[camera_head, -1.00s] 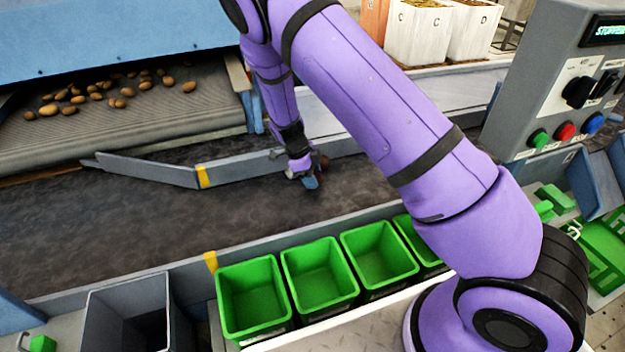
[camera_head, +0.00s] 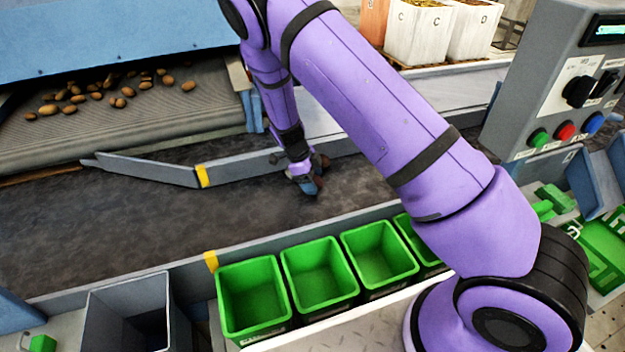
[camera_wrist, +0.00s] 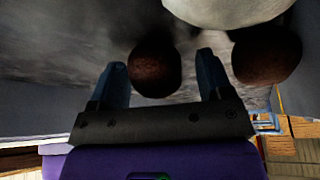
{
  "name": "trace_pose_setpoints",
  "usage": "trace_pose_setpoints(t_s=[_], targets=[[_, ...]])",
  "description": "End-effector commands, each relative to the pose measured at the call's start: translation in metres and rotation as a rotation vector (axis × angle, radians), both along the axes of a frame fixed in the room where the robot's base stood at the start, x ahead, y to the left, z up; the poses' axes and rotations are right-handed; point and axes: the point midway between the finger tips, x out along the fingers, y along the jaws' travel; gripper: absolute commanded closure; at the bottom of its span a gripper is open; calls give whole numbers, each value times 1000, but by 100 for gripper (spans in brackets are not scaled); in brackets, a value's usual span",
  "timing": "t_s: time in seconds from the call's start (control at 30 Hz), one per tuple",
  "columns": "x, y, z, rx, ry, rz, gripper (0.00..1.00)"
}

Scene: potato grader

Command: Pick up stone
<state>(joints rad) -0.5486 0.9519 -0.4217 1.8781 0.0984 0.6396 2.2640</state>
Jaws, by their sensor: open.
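My gripper (camera_head: 309,184) is low over the dark belt (camera_head: 110,225) in the head view. In the wrist view its two blue fingers (camera_wrist: 162,62) are apart. A second reddish-brown lump (camera_wrist: 267,52) is to the right, outside the right finger. A large pale grey lump (camera_wrist: 230,8) is cut off by the top edge, beyond the fingers; it looks like a stone. In the head view these lumps are mostly hidden by my gripper.
Several potatoes (camera_head: 122,102) lie on the ribbed conveyor at the back left. A grey guide bar (camera_head: 145,172) crosses the belt left of my gripper. Green bins (camera_head: 252,262) stand along the near side. A control panel (camera_head: 560,95) is at the right. The belt left of my gripper is clear.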

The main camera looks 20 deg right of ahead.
Motion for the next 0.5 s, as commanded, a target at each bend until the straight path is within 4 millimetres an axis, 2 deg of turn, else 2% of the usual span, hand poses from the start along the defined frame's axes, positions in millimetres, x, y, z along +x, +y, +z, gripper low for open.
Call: trace_pose_setpoints(t_s=[0.17, 0.5], targets=[[5, 8, 21, 1, -4, 1, 27], [17, 30, 83, 2, -3, 1, 27]])
